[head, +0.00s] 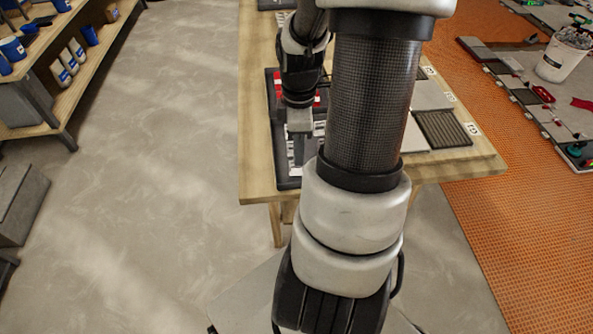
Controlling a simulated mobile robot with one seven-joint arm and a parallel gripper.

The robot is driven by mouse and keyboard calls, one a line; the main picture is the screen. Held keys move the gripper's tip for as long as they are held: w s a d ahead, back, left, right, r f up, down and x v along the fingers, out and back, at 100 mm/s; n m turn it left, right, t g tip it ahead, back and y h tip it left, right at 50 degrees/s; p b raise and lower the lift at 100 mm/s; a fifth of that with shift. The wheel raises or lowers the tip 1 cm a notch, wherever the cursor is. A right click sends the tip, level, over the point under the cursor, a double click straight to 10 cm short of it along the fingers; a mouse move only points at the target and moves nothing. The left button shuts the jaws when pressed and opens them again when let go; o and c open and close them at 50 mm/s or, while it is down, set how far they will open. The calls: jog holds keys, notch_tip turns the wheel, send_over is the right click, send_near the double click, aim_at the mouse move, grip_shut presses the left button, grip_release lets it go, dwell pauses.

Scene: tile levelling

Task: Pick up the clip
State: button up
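Small white pieces that look like clips (319,130) lie in a dark tray (282,183) on the wooden table. They are small, and my arm hides part of them. My gripper (299,133) points down over the tray, close to the white pieces. Its fingers are too small and too covered to show whether they are open, or whether they touch or hold a clip.
Red pieces (281,90) lie in the tray's far part. Grey tiles and a dark ribbed tile (442,129) lie on the table's right side. A shelf (70,95) stands at left. A white bucket (565,57) stands at right. The grey floor (150,200) is clear.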

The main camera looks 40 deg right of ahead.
notch_tip(320, 180, down, 3)
jog(key=shift+f+b, duration=0.15)
jog(key=shift+b, duration=0.25)
grip_shut()
